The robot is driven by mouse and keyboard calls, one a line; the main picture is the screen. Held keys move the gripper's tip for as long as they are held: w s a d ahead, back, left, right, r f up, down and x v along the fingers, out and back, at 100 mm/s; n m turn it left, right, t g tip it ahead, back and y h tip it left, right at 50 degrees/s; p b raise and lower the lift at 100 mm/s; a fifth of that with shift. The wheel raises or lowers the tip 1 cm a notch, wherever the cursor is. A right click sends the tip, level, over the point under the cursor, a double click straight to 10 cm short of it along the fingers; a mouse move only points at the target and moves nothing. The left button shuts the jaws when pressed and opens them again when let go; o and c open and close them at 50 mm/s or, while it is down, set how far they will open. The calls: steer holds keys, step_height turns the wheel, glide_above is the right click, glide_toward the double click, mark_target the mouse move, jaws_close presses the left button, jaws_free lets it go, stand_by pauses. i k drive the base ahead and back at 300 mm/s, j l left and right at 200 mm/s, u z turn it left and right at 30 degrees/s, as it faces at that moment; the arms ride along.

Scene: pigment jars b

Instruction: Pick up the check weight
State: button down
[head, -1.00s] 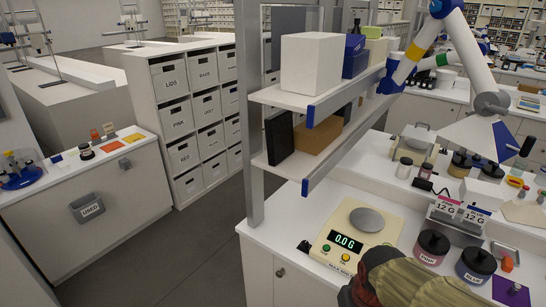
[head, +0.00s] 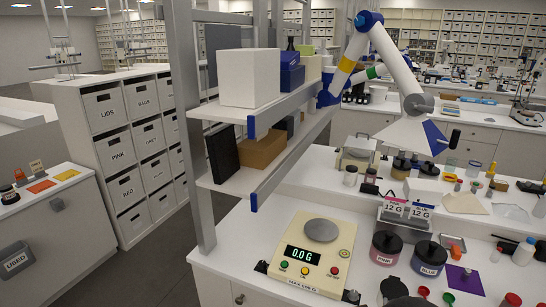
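Jars labelled pink (head: 385,248) and blue (head: 428,258) stand between scale and mat, before a stand with 12 G cards (head: 408,209). A dark round object (head: 393,289) is at the bottom edge. A shelf (head: 250,187) and a jointed white lamp-like arm (head: 401,70) overhang the bench.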

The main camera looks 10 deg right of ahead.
mark_target(466, 274)
steer(key=l+z, duration=0.1)
steer(key=z, duration=0.75)
steer(key=i+l+z, duration=0.1)
steer(key=z, duration=0.75)
